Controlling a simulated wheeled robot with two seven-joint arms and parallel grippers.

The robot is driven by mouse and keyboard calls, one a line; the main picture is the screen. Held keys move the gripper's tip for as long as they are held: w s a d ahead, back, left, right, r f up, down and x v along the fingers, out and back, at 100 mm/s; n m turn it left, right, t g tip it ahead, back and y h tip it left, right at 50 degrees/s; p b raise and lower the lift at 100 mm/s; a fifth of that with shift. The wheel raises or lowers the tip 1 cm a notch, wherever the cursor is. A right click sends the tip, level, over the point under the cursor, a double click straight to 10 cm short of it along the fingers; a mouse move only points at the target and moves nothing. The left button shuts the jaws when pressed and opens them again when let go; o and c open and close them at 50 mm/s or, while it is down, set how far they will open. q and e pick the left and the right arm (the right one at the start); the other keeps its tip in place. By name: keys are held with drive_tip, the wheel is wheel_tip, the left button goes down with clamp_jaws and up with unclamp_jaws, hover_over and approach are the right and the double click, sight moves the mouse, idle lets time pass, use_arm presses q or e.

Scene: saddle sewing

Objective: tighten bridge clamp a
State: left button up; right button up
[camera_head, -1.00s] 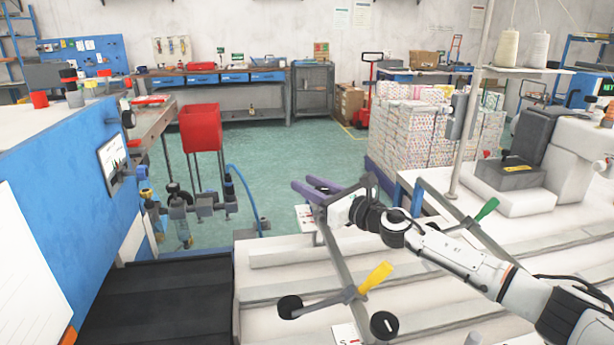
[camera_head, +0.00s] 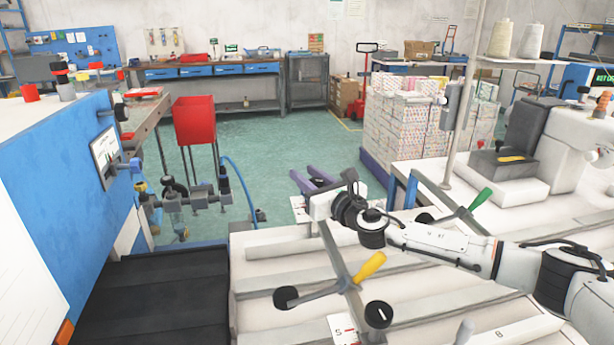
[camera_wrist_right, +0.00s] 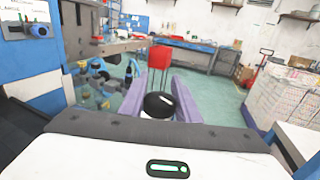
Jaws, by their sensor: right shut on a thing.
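The bridge clamp with the yellow handle (camera_head: 369,267) stands on the white bed in the head view. It has dark round knobs at its near end and a grey bar running away from me. I cannot read which clamp is a. My right gripper (camera_head: 314,181), with purple fingers, is at the far end of this bar. In the right wrist view, its purple fingers (camera_wrist_right: 160,104) lie on both sides of a black round knob (camera_wrist_right: 159,103) with a white mark. They are shut on it. What lies beneath the knob is hidden. My left gripper is out of view.
A second clamp with a green handle (camera_head: 480,199) stands to the right. A blue machine housing (camera_head: 55,165) and dark belt (camera_head: 155,300) lie left. A red bin (camera_head: 194,121) stands beyond, and stacked boxes (camera_head: 410,130) are at the back right.

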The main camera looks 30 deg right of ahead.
drive_tip(key=o, duration=1)
wheel_tip(320, 180, up, 10)
